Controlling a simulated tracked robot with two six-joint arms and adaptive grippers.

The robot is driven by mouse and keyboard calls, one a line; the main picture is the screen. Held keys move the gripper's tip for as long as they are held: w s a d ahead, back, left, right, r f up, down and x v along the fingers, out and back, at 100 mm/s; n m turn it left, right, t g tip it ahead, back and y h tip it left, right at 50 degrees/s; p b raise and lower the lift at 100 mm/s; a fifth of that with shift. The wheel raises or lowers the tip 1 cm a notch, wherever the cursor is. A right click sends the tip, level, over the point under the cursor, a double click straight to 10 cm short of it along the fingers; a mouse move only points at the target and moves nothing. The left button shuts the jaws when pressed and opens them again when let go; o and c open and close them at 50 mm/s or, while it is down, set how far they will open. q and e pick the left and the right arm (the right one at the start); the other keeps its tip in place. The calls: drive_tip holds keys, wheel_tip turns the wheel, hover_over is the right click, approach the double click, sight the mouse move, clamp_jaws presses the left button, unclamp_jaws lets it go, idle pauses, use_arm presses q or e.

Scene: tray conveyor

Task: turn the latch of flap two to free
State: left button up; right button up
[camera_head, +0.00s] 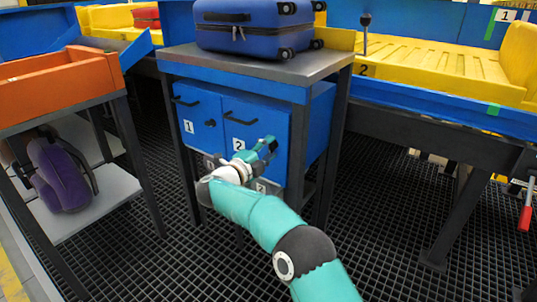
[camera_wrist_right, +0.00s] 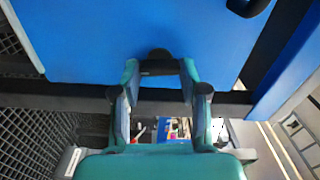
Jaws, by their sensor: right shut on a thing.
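Flap two (camera_head: 255,135) is a blue panel marked 2 on the front of the cabinet, with a dark handle (camera_head: 243,118) along its top. It looks shut. My right gripper (camera_head: 268,145) is at the right part of this flap. In the right wrist view, my right gripper (camera_wrist_right: 160,77) has its fingertips on both sides of a dark latch (camera_wrist_right: 158,55) on the blue flap (camera_wrist_right: 90,45) and is shut on it. The latch is mostly hidden in the head view, and I cannot tell its turn angle. My left gripper is not in view.
Flap one (camera_head: 193,115), with its own dark knob, is left of flap two. A blue suitcase (camera_head: 255,35) lies on the cabinet top. An orange tray (camera_head: 50,85) stands left, above a purple bag (camera_head: 62,175). A yellow conveyor (camera_head: 430,65) is at right. The grated floor is open at right.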

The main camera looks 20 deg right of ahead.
drive_tip(key=shift+f+m+b, duration=0.2)
drive_tip(key=shift+m+b, duration=0.1)
drive_tip(key=shift+m, duration=0.4)
drive_tip(key=o, duration=1.1)
drive_tip(key=shift+o, duration=0.2)
drive_tip(key=shift+r, duration=0.1)
drive_tip(key=shift+s+a, duration=0.3)
drive_tip(key=shift+a, duration=0.1)
drive_tip(key=v, duration=1.1)
